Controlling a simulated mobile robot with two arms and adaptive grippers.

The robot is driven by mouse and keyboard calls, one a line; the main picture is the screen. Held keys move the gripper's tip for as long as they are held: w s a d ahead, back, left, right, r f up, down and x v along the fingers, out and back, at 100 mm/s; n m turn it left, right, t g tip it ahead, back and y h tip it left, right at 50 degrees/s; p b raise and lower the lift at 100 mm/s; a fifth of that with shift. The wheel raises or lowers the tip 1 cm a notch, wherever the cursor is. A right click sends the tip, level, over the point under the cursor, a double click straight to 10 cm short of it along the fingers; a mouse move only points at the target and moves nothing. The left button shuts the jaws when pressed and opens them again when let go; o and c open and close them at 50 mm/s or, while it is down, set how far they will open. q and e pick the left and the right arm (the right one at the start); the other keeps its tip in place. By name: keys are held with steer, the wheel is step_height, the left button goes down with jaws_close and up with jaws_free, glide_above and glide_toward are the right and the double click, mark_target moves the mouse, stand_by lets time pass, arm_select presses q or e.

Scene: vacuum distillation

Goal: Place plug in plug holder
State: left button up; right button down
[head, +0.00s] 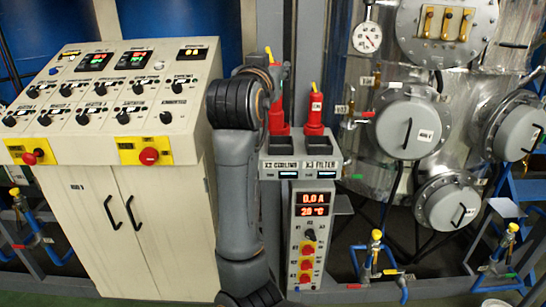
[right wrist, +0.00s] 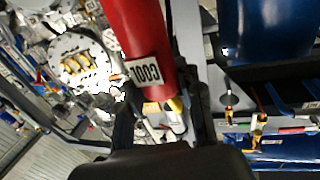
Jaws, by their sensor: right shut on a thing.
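The plug holder (head: 300,170) is a grey box with two places marked X2 COOLING and X3 FILTER. A red plug (head: 278,118) stands upright at the X2 COOLING place, partly hidden behind my right arm; I cannot tell how deep it sits. Its red body with a white COOL label (right wrist: 144,72) fills the upper middle of the right wrist view. My right gripper (right wrist: 162,120) is shut on this plug near its yellow end. In the head view the gripper is mostly hidden by its own arm. A second red plug (head: 315,118) stands upright at X3 FILTER. My left gripper is not in view.
A control cabinet (head: 130,180) with knobs and red buttons stands at left. A panel with red displays (head: 312,210) is below the holder. A metal vessel (head: 410,125) with round covers and a gauge (head: 367,37) stands close at right.

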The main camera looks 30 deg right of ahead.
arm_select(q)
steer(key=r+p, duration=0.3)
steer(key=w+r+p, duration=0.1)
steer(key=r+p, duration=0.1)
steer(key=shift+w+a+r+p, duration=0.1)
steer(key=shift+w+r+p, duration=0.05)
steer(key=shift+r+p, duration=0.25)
arm_select(e)
steer(key=w+d+f, duration=0.9)
steer(key=w+f, duration=0.1)
steer(key=f, duration=0.3)
steer(key=shift+w, duration=0.3)
steer(key=shift+f, duration=0.15)
steer(key=c, duration=0.9)
jaws_free()
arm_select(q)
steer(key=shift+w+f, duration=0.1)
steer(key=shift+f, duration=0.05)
arm_select(e)
steer(key=shift+o, duration=0.2)
